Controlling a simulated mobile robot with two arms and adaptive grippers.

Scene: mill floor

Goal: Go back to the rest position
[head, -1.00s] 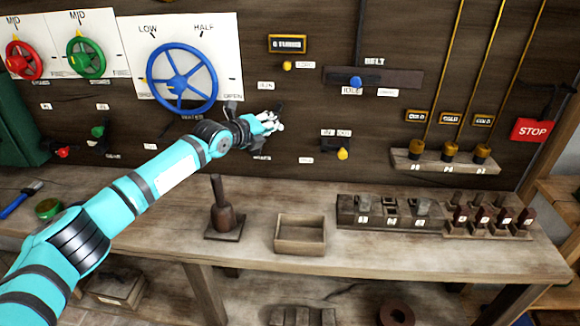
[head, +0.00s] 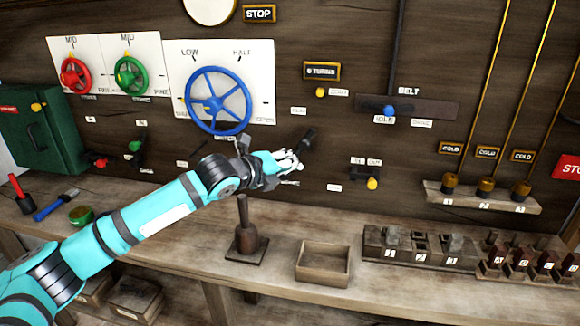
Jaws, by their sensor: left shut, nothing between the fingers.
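My left arm comes in from the left. My left gripper (head: 290,160) is shut and empty, in front of the dark wooden panel. It is below and to the right of the blue wheel (head: 218,100) and above the bench. A dark lever knob (head: 309,134) shows just past its fingertips; I cannot tell whether they touch. My right gripper is not in view.
On the bench (head: 190,255) stand a wooden pestle-like tool (head: 247,240), an empty open box (head: 322,264) and a dark block rack (head: 415,248). A green cabinet (head: 45,130) is on the left.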

